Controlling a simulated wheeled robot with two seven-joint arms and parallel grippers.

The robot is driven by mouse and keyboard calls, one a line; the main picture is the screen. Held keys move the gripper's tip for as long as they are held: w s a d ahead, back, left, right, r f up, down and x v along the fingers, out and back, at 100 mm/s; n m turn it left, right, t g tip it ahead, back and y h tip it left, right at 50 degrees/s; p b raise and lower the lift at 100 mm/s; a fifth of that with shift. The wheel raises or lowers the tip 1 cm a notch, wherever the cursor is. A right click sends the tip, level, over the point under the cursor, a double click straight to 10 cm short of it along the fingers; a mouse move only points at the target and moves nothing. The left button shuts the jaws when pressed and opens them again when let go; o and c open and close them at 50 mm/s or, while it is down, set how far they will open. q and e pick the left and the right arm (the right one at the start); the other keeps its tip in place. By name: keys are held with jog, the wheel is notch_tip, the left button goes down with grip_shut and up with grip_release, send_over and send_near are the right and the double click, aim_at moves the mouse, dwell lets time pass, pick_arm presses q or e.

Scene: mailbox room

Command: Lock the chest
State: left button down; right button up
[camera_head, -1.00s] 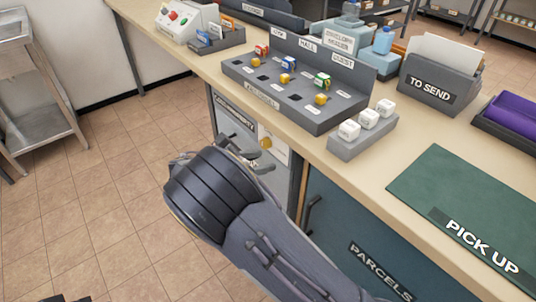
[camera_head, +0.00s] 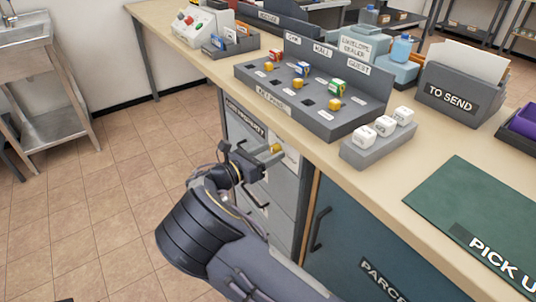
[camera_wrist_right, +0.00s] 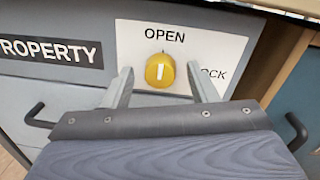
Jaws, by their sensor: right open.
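The grey chest (camera_head: 287,196) is a drawer cabinet under the counter, with a label ending in "PROPERTY" in the wrist view. Its round yellow knob (camera_wrist_right: 160,70) sits on a white plate (camera_wrist_right: 222,45). The knob's white mark stands upright, towards the word OPEN; the word LOCK, at right, is partly covered by a finger. The knob also shows in the head view (camera_head: 276,149). My right gripper (camera_head: 262,158) is open, with one finger on each side of the knob; I cannot tell whether they touch it. My left gripper is not in view.
The counter edge (camera_head: 260,114) runs just above the chest. A blue PARCELS cabinet (camera_head: 345,235) with a dark handle stands to the right. Dark drawer handles (camera_wrist_right: 38,115) project from the chest below the plate.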

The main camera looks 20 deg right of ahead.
jog(key=c, duration=1)
jog(key=shift+m, duration=0.5)
jog(key=shift+f+m, duration=0.1)
jog(key=shift+m, duration=0.9)
jog(key=m, duration=0.3)
jog(key=shift+f+m+h+b, duration=0.1)
jog(key=shift+m+h+b, duration=0.2)
jog(key=shift+m, duration=0.1)
jog(key=m+b, duration=0.2)
jog(key=m, duration=0.3)
jog(key=shift+f+m, duration=0.1)
jog(key=shift+m, duration=0.3)
jog(key=m+b, duration=0.1)
jog(key=m, duration=0.2)
jog(key=m+g+b, duration=0.1)
jog(key=m+b, duration=0.1)
jog(key=m, duration=0.1)
jog(key=shift+h, duration=0.3)
